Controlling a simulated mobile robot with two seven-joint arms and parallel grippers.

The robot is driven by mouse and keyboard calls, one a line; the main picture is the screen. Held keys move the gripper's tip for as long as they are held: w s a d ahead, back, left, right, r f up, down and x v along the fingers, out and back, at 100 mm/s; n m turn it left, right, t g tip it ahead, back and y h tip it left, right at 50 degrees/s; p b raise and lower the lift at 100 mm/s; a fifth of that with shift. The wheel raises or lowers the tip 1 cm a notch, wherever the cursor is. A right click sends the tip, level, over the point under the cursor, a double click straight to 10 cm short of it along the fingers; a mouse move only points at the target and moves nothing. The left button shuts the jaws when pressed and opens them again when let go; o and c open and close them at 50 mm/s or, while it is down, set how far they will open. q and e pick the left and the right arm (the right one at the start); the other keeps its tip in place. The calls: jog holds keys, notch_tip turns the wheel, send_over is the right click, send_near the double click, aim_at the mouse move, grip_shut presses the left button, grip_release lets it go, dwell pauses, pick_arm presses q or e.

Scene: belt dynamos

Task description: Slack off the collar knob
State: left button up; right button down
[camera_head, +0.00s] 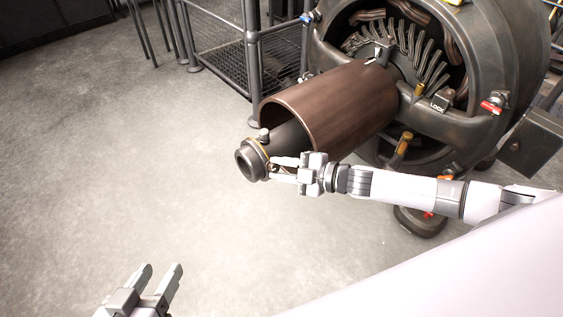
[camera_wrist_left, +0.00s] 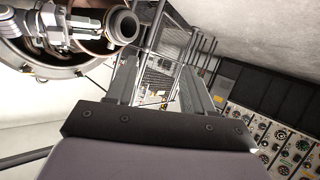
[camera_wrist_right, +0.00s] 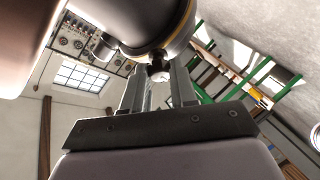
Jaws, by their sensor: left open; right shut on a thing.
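A dark collar (camera_head: 249,160) with a thin yellow ring sits at the free end of the shaft that runs out of the brown cylinder (camera_head: 335,105). My right gripper (camera_head: 278,167) is at the collar's near side, its fingers shut on a small light collar knob (camera_wrist_right: 158,72); in the head view the fingers mostly hide this knob. A second knob (camera_head: 264,134) stands on the collar's top and is free; it also shows in the right wrist view (camera_wrist_right: 104,45). My left gripper (camera_head: 162,272) is open and empty over the floor, well apart from the collar.
The large round dynamo housing (camera_head: 520,60) fills the upper right, with a LOCK lever block (camera_head: 440,101) and red and yellow handles. A metal mesh rack (camera_head: 215,60) stands behind the cylinder. The grey floor (camera_head: 120,160) at left is clear.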

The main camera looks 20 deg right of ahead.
pick_arm(q)
jog(key=shift+s+a+r+p, duration=0.2)
jog(key=shift+s+a+p, duration=0.05)
jog(key=shift+a+p, duration=0.3)
pick_arm(e)
jog(key=shift+n+g, duration=0.4)
jog(key=shift+n, duration=0.3)
jog(key=c, duration=0.9)
grip_release()
jog(key=shift+s+d+r, duration=0.1)
jog(key=shift+s+d, duration=0.05)
pick_arm(q)
jog(key=shift+s+a+m+y+p, duration=0.35)
jog(key=shift+a+y+p, duration=0.4)
jog(key=shift+p, duration=0.25)
pick_arm(e)
jog(key=v, duration=0.6)
jog(key=shift+s+d, duration=0.2)
jog(key=shift+s, duration=0.1)
